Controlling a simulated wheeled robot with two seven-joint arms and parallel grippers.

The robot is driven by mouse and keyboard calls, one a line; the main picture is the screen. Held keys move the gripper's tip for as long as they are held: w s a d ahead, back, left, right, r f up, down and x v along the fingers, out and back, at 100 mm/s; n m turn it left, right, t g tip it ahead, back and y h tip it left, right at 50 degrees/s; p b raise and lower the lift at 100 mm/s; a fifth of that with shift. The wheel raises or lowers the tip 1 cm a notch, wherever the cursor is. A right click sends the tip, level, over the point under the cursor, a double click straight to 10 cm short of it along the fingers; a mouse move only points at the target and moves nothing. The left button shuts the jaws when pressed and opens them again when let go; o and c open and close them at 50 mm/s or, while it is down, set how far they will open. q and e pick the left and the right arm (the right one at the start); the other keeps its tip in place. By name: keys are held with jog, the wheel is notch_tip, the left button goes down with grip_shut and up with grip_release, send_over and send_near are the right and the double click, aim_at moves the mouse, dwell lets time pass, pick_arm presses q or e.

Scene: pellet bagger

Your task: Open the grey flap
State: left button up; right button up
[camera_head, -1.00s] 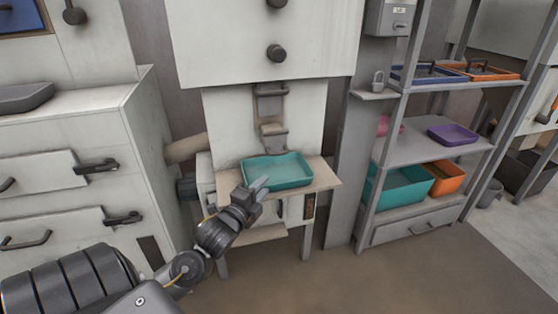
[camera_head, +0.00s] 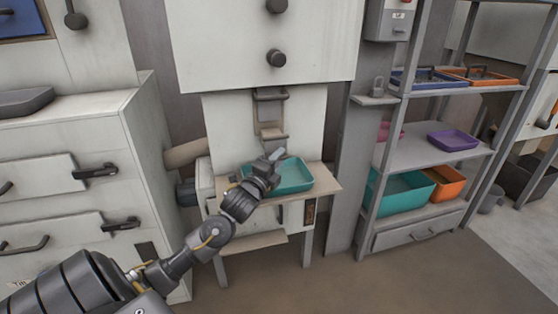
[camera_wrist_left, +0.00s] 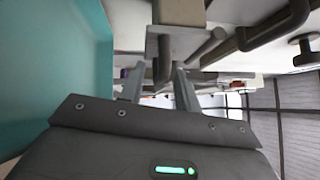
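The grey flap (camera_head: 270,94) appears to be the grey piece on the chute in the middle of the pale machine; it looks closed, though its edges are hard to make out. My left gripper (camera_head: 277,155) is just below the chute, over the teal tray (camera_head: 296,178). In the left wrist view the fingers (camera_wrist_left: 158,72) are apart, with a dark grey hooked bar (camera_wrist_left: 163,62) in or beyond the gap. I cannot tell whether they touch it. The teal tray wall (camera_wrist_left: 85,60) is close on the left there. My right gripper is out of view.
The tray stands on a small wooden shelf (camera_head: 325,181). A grey rack (camera_head: 415,150) with several coloured bins stands to the right. A white cabinet (camera_head: 60,150) with black handles stands to the left. The floor in front is clear.

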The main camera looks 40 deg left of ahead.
pick_arm(q)
jog(key=shift+w+r, duration=0.1)
jog(key=shift+w, duration=0.3)
jog(key=shift+c, duration=0.3)
grip_shut()
